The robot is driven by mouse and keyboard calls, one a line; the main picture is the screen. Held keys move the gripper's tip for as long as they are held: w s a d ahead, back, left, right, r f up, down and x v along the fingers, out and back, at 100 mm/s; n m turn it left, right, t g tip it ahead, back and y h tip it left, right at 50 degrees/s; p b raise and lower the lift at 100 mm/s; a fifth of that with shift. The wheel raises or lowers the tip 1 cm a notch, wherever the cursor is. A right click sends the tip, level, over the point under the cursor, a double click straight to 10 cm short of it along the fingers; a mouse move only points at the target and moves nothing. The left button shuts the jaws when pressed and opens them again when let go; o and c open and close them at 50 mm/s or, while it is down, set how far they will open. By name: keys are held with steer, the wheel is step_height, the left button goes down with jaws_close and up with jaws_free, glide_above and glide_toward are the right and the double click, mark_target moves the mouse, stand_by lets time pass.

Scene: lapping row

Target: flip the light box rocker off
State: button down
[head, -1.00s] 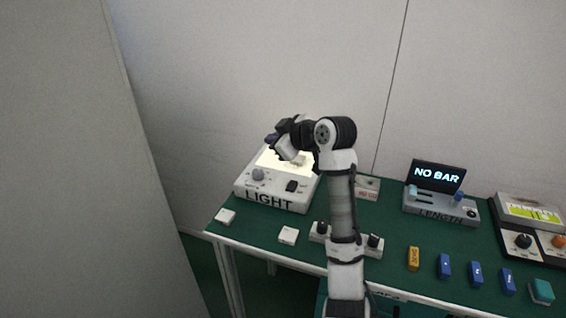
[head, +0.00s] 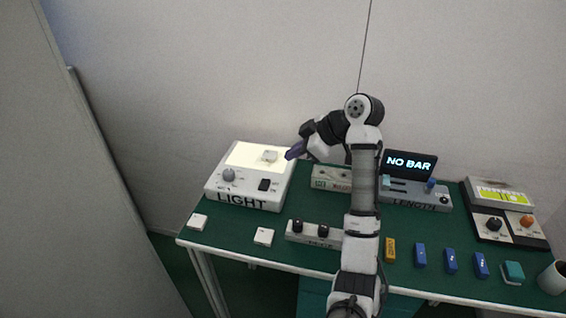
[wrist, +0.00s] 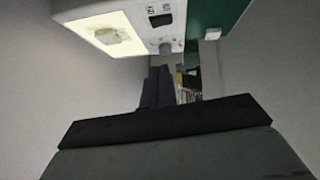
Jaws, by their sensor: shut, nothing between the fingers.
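The light box (head: 235,199) is a white sloped box marked LIGHT at the left end of the green table. Its top panel (head: 245,154) glows, and a small pale block (head: 270,156) lies on it. The black rocker (head: 264,185) sits on the front face, right of a grey knob (head: 229,175). In the wrist view the rocker (wrist: 161,20) shows near the top, with small marks beside it that I cannot read. My gripper (head: 293,153) is shut and empty, beyond the box's right edge and apart from the rocker. Its dark fingers (wrist: 157,88) also show in the wrist view.
A small labelled box (head: 330,178) stands right of the light box, close to my arm. A block with black knobs (head: 312,233) and white tiles (head: 264,236) lie in front. The LENGTH unit (head: 414,195) with its NO BAR screen stands further right. A grey partition (head: 60,200) is at left.

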steer(key=p, duration=0.2)
glide_above(262, 181)
steer(key=s+d, duration=0.2)
steer(key=d, duration=0.1)
step_height(262, 181, down, 6)
steer(key=shift+w+r, duration=0.1)
steer(key=f, duration=0.2)
steer(key=f+p, duration=0.1)
steer(key=shift+w+a+f, duration=0.1)
steer(key=shift+w+f, duration=0.1)
steer(key=shift+w, duration=0.05)
steer(key=shift+w+f, duration=0.1)
steer(key=shift+f, duration=0.45)
steer(key=shift+a, duration=0.2)
